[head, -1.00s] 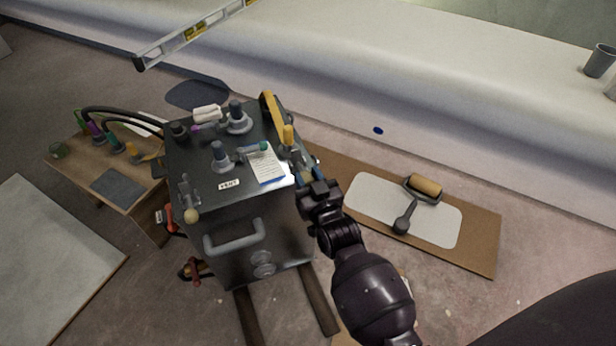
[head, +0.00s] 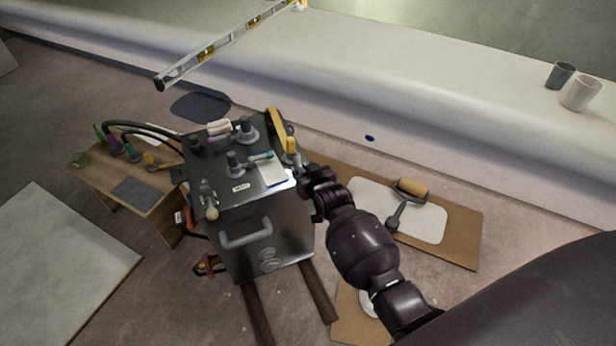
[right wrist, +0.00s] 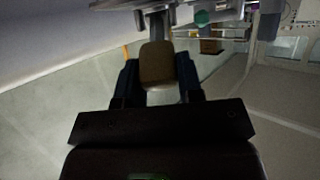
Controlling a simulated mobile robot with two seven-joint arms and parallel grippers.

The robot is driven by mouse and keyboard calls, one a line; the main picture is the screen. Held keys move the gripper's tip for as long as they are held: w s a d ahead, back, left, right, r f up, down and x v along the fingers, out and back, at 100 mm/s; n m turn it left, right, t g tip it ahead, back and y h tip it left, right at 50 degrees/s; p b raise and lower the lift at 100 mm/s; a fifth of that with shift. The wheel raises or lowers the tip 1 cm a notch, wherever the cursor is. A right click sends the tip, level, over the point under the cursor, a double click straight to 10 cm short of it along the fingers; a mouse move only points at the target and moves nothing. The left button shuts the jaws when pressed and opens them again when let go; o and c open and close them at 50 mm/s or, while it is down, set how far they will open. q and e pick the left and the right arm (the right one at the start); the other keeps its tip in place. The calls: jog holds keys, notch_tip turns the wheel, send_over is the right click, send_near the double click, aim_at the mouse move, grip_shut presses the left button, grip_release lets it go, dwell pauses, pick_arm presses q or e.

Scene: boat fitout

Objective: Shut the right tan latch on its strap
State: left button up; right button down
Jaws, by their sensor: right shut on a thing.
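The right tan latch shows in the right wrist view as a rounded tan grip (right wrist: 157,66) on a grey metal stem. It sits between the two dark fingers of my right gripper (right wrist: 160,84), which is shut on it. In the head view my right gripper (head: 308,176) is at the right edge of the dark box (head: 222,191), and it hides most of this latch. Its strap cannot be made out clearly. Another latch with a tan knob (head: 211,213) is on the box's left front side. My left gripper is not in view.
The box top holds grey fittings (head: 235,169), a notepad (head: 271,172) and a yellow curved piece (head: 280,126). A low wooden bench (head: 120,187) stands left. A long pale ledge (head: 420,100) runs behind.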

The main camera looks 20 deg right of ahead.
aim_at(297, 159)
jog(key=r+g+p, duration=0.1)
jog(key=w+r+g+p, duration=0.1)
jog(key=p, duration=0.1)
jog(key=shift+w+r, duration=0.3)
jog(key=shift+w+r+g+p, duration=0.15)
jog(key=shift+w+g+p, duration=0.3)
jog(key=shift+g+p, duration=0.4)
jog(key=shift+w+g, duration=0.25)
jog(key=shift+g, duration=0.4)
jog(key=shift+w+g, duration=0.45)
jog(key=shift+g, duration=0.45)
jog(key=g, duration=0.1)
jog(key=w+g+b, duration=0.1)
jog(key=g, duration=0.1)
jog(key=shift+w+d+f, duration=0.1)
jog(key=shift+w+f, duration=0.2)
jog(key=shift+w+g, duration=0.15)
jog(key=shift+g, duration=0.15)
jog(key=shift+w+g+b, duration=0.3)
jog(key=shift+g+b, duration=0.2)
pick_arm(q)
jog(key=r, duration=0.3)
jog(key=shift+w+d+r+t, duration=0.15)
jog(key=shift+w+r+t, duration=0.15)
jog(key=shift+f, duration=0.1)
pick_arm(e)
jog(key=shift+w, duration=0.1)
